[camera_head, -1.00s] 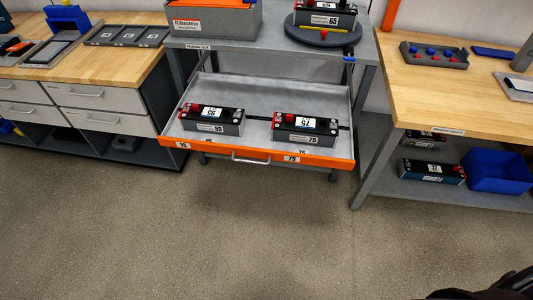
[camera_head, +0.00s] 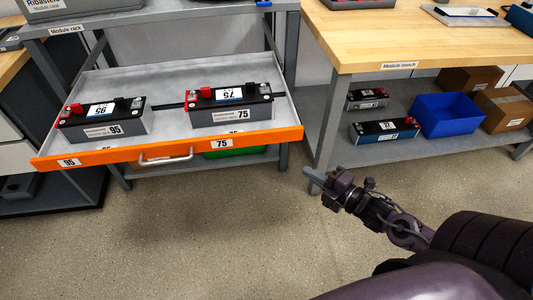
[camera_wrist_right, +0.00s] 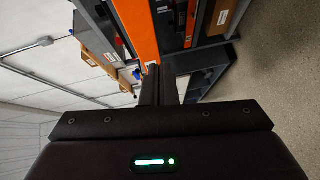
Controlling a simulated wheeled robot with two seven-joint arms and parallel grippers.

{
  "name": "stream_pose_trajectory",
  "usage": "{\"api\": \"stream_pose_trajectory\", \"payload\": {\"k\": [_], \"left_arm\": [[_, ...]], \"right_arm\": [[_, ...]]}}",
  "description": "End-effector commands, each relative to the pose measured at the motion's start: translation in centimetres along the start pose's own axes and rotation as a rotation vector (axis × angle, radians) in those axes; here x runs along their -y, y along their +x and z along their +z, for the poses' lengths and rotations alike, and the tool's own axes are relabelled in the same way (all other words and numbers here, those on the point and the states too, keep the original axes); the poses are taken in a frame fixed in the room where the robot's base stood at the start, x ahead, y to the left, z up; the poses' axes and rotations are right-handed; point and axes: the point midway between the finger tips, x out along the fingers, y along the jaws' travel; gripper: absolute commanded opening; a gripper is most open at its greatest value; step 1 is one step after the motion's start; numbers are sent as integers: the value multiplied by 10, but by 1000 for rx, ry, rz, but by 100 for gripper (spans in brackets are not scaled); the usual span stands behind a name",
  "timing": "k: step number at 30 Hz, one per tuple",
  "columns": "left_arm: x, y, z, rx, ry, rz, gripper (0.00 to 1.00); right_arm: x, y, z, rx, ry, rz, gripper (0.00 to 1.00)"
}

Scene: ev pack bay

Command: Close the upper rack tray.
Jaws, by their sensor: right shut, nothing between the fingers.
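The upper rack tray (camera_head: 110,154) is pulled out from the module rack (camera_head: 170,18). It has a grey floor, an orange front and a metal handle (camera_head: 165,160). Two modules lie in it, one marked 95 (camera_head: 105,120) and one marked 75 (camera_head: 230,107). My right gripper (camera_head: 313,178) is shut and empty, apart from the tray, to the right of its front. Its fingers also show shut in the right wrist view (camera_wrist_right: 151,85). An orange strip (camera_wrist_right: 138,25) shows beyond them there; I cannot tell if it is the tray front. My left gripper is not in view.
The module bench (camera_head: 430,40) stands to the right. Its lower shelf (camera_head: 350,155) holds modules, a blue bin (camera_head: 448,115) and cardboard boxes (camera_head: 505,108). A green bin (camera_head: 235,152) is partly hidden under the tray. The floor (camera_head: 220,235) in front of the tray is clear.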

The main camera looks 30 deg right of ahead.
Motion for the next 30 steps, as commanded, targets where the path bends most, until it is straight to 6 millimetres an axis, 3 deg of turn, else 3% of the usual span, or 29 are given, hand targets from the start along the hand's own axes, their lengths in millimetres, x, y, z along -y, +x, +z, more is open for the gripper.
{"api": "stream_pose_trajectory", "payload": {"k": [3, 6, 11, 28, 30], "left_arm": [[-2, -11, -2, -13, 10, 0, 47], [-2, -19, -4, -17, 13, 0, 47], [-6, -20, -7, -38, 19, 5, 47], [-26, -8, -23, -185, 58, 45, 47], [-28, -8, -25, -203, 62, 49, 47]], "right_arm": [[-16, 7, -31, -101, -88, 68, 0], [-27, 10, -42, -135, -118, 95, 0], [-32, 22, -45, -138, -125, 104, 0], [-40, 111, -57, -136, -121, 102, 0], [-41, 119, -48, -133, -123, 101, 0]]}}
